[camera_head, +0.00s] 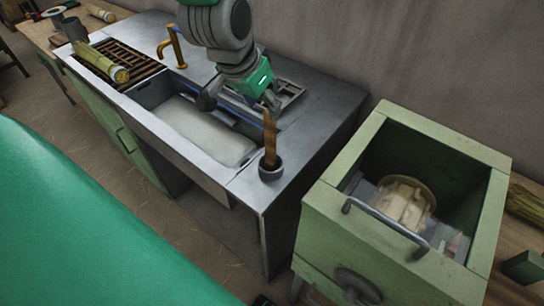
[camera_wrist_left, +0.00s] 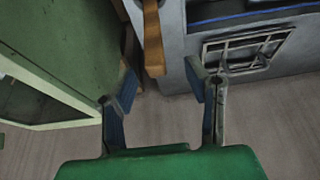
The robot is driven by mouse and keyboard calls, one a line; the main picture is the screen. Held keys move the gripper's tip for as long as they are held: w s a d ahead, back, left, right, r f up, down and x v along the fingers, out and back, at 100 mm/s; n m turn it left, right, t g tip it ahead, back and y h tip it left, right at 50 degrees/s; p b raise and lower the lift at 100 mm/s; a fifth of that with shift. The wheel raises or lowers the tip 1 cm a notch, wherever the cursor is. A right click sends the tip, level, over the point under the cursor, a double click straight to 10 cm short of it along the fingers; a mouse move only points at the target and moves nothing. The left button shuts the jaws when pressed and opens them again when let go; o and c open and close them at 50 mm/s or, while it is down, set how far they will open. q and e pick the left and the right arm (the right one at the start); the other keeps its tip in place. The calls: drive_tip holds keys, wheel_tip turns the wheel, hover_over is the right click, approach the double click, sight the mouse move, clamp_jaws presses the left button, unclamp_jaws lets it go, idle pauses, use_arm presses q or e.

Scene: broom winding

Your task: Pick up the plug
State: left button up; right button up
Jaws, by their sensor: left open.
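My left gripper (camera_head: 268,102) hangs over the back right part of the grey sink counter (camera_head: 325,100), near a square metal grate (camera_head: 290,94). In the left wrist view its two blue-padded fingers (camera_wrist_left: 162,78) stand wide apart with nothing between them. A wooden handle (camera_wrist_left: 153,40) shows beyond the fingers there. My right gripper is not in view.
The sink basin (camera_head: 205,130) lies left of the cup, with a brass tap (camera_head: 174,47) behind it. A green open box (camera_head: 335,210) with a metal bar stands right of the counter. A straw bundle (camera_head: 100,62) lies on the left drain rack. A wall is behind.

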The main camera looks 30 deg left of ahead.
sight(265, 114)
use_arm(q)
drive_tip(key=shift+a+f, duration=0.2)
drive_tip(key=shift+f, duration=0.1)
drive_tip(key=x, duration=0.2)
drive_tip(key=d+x, duration=0.1)
drive_tip(key=x, duration=0.1)
drive_tip(key=shift+f, duration=0.2)
drive_tip(key=shift+w+d+f, duration=0.1)
drive_tip(key=shift+w+d, duration=0.05)
drive_tip(key=shift+d, duration=0.25)
drive_tip(key=shift+a, duration=0.35)
drive_tip(key=c, duration=0.9)
drive_tip(key=shift+a+f, duration=0.1)
drive_tip(key=shift+a, duration=0.15)
clamp_jaws()
